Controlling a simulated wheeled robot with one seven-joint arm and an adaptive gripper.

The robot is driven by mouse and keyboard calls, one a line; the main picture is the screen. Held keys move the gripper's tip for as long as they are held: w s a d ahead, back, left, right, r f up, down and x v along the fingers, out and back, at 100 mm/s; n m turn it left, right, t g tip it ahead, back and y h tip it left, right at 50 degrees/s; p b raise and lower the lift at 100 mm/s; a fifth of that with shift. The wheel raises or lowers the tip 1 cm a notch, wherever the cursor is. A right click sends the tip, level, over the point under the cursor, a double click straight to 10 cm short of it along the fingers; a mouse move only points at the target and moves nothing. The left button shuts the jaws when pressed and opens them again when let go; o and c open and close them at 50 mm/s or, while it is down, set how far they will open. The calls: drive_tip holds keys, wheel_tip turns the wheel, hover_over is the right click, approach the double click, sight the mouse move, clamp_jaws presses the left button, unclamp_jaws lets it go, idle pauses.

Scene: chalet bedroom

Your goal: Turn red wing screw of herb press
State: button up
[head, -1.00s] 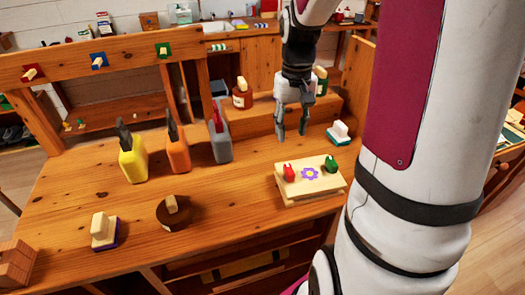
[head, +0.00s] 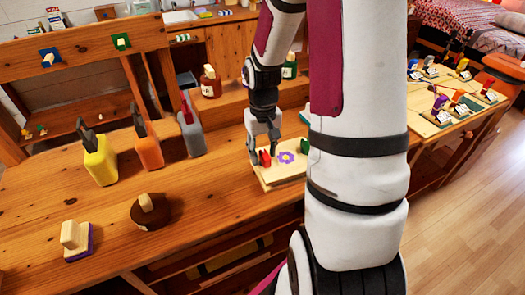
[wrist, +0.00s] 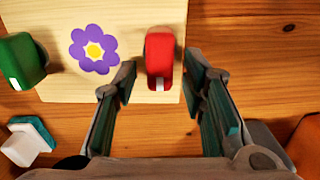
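The herb press (head: 280,178) is a light wooden board with a purple flower on top, on the workbench. Its red wing screw (head: 265,158) is at the left end in the head view. In the wrist view the red wing screw (wrist: 160,57) stands between my open fingers, with a gap on both sides. The green wing screw (wrist: 22,60) is at the other end of the board; in the head view my arm partly covers it (head: 304,145). My gripper (head: 265,155) is low over the red screw's end of the press, fingers pointing down.
Yellow (head: 99,160), orange (head: 148,150) and grey (head: 191,135) bottles stand left of the press. A round brown block (head: 150,212) and a purple-edged block (head: 75,240) lie nearer the front left. A teal-and-white block (wrist: 28,140) is close to the press.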

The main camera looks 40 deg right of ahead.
clamp_jaws()
drive_tip(key=shift+m, duration=0.3)
drive_tip(key=m, duration=0.3)
drive_tip(key=shift+s+d+m, duration=0.15)
drive_tip(key=shift+d+m, duration=0.05)
drive_tip(key=shift+m, duration=0.1)
drive_tip(key=m, duration=0.4)
drive_tip(key=shift+s+d, duration=0.2)
drive_tip(key=shift+s, duration=0.05)
drive_tip(key=m, duration=0.5)
drive_tip(key=shift+s+r+p, duration=0.1)
drive_tip(key=shift+s+p, duration=0.2)
drive_tip(key=shift+p, duration=0.05)
drive_tip(key=shift+s+m+p, duration=0.15)
drive_tip(key=shift+m+p, duration=0.2)
drive_tip(key=shift+m, duration=0.65)
drive_tip(key=shift+s+m+p, duration=0.1)
drive_tip(key=shift+m+p, duration=0.25)
drive_tip(key=shift+m, duration=0.65)
